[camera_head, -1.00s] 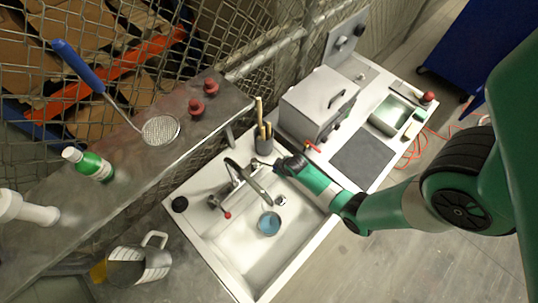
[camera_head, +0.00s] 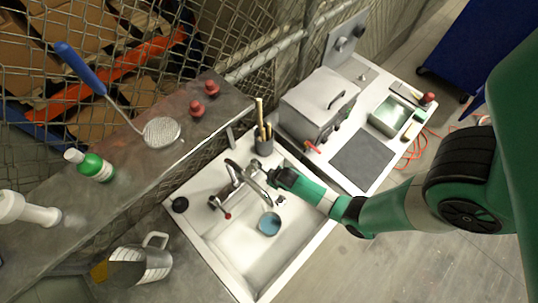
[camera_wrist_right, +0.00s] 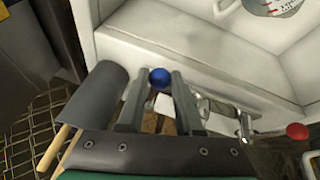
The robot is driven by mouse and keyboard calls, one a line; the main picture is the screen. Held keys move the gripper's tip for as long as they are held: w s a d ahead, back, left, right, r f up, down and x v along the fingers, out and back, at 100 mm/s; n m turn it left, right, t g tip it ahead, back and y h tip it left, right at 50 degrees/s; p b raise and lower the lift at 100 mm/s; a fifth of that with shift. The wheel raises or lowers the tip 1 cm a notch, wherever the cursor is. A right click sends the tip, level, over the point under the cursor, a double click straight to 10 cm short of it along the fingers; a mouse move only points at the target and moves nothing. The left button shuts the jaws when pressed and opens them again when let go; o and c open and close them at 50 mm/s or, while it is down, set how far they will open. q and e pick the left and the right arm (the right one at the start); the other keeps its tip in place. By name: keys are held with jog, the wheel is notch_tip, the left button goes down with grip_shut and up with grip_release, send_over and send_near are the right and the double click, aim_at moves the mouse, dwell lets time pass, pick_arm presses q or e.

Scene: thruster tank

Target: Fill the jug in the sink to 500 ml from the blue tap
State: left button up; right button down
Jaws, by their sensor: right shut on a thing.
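The jug (camera_head: 269,223) stands in the white sink (camera_head: 240,245) and shows as a small round vessel, blue inside. Part of a clear jug with red and dark markings (camera_wrist_right: 275,5) shows at the top edge of the right wrist view. The metal tap (camera_head: 240,174) stands at the back of the sink. My right gripper (camera_head: 274,178) is beside it. In the right wrist view, my right gripper (camera_wrist_right: 158,88) is shut on the blue tap knob (camera_wrist_right: 159,78), which sits between its fingers. The water level cannot be read. My left gripper is not in view.
A red tap knob (camera_head: 228,216) is on the other side of the tap. A dark holder with sticks (camera_head: 264,146) stands close behind my right gripper. A metal pitcher (camera_head: 140,266) stands left of the sink. A white box (camera_head: 318,103) is to the right.

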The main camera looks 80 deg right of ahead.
jog(key=shift+r, duration=0.15)
jog(key=shift+d, duration=0.25)
jog(key=shift+s+d, duration=0.35)
jog(key=shift+d, duration=0.55)
jog(key=shift+s+d, duration=0.3)
jog(key=shift+d, duration=0.6)
jog(key=a, duration=0.1)
jog(key=w+a, duration=0.1)
jog(key=a, duration=0.2)
jog(key=shift+w+a, duration=0.15)
jog(key=shift+w, duration=0.15)
